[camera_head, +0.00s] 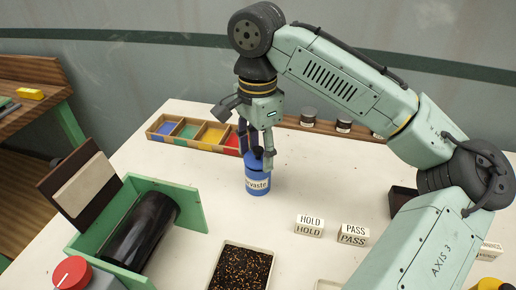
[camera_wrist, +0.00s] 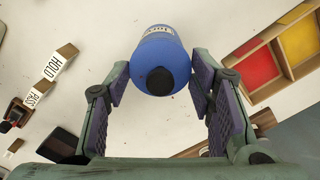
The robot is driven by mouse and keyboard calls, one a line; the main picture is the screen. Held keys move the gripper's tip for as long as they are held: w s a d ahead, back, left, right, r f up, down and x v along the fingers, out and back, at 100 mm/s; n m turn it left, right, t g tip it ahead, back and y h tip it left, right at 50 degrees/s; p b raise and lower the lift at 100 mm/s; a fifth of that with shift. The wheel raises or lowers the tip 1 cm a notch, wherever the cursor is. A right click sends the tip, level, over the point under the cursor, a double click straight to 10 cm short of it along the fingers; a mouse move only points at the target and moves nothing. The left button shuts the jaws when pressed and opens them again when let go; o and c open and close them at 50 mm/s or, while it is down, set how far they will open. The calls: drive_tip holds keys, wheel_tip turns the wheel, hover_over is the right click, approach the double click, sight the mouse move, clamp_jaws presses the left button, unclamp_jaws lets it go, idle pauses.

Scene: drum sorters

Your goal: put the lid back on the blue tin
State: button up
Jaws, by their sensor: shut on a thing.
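A wooden tray (camera_head: 197,143) with blue, green, yellow and red compartments lies behind the tin. HOLD (camera_head: 309,226) and PASS (camera_head: 354,234) blocks stand at right. A granule-filled tray (camera_head: 212,271) is in front. A green stand with a black drum (camera_head: 142,232) is at left.

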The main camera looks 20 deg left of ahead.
drive_tip(key=o, duration=1)
drive_tip(key=shift+o, duration=0.5)
drive_tip(key=o, duration=0.4)
drive_tip(key=shift+r, duration=0.1)
wheel_tip(320, 180, up, 5)
drive_tip(key=p, duration=0.5)
drive_tip(key=shift+r, duration=0.95)
drive_tip(key=shift+c, duration=0.3)
